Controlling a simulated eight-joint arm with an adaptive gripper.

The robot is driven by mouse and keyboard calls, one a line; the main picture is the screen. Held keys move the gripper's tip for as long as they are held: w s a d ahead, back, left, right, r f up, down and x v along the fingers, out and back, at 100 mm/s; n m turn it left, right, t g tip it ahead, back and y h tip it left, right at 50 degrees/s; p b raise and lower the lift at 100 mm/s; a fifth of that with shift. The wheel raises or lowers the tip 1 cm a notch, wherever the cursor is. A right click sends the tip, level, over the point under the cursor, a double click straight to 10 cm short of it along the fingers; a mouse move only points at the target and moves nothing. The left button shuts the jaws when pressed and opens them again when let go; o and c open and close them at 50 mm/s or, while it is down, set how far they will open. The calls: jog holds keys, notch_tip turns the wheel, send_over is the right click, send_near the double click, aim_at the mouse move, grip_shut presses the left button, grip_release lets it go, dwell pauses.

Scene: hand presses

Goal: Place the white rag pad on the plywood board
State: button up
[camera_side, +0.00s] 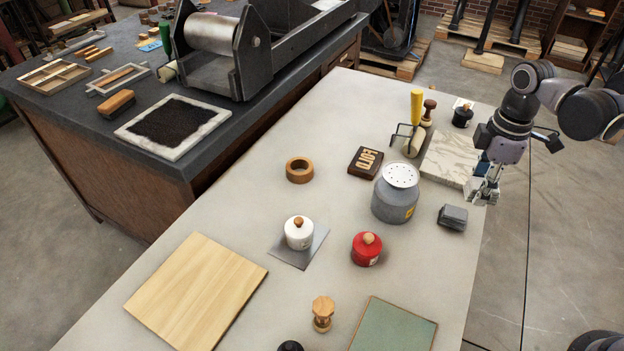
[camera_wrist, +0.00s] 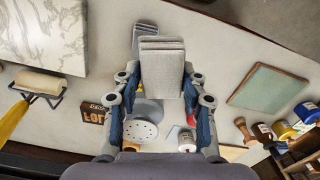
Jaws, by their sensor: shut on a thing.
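The white rag pad (camera_wrist: 162,68) is a pale, layered block. My gripper (camera_wrist: 160,86) is shut on it, with a finger on each side in the wrist view. In the side view my gripper (camera_side: 484,190) hangs at the table's right edge, beside the marbled slab; the pad is hard to make out there. The plywood board (camera_side: 197,290) lies flat at the table's front left, far from my gripper. Its visible top is bare.
A grey folded pad (camera_side: 453,217) lies near my gripper. Between it and the board stand a grey canister (camera_side: 396,193), a red pot (camera_side: 366,248), and a white pot (camera_side: 299,233) on a grey sheet. A wooden stamp (camera_side: 323,313) and green panel (camera_side: 394,326) lie in front.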

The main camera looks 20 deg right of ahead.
jog(key=w+a+n, duration=0.1)
jog(key=w+a, duration=0.1)
jog(key=a, duration=0.1)
jog(key=w+a+n, duration=0.2)
jog(key=a, duration=0.2)
jog(key=w+a+r+n, duration=0.1)
jog(key=w+a, duration=0.1)
jog(key=a, duration=0.2)
jog(key=shift+w+a+n, duration=0.15)
jog(key=shift+w+n, duration=0.05)
jog(key=shift+n, duration=0.2)
jog(key=w+a+n, duration=0.2)
jog(key=a+n, duration=0.3)
jog(key=a, duration=1)
jog(key=n, duration=0.5)
send_over(227, 294)
jog(key=f, duration=0.7)
jog(key=shift+w+d+f, duration=0.2)
jog(key=shift+d+f, duration=0.15)
jog(key=shift+f, duration=0.05)
jog(key=shift+s+a+f, duration=0.2)
jog(key=shift+a+f, duration=0.05)
jog(key=shift+a, duration=0.15)
jog(key=shift+f, duration=2)
jog(key=shift+f, duration=0.15)
jog(key=o, duration=1.1)
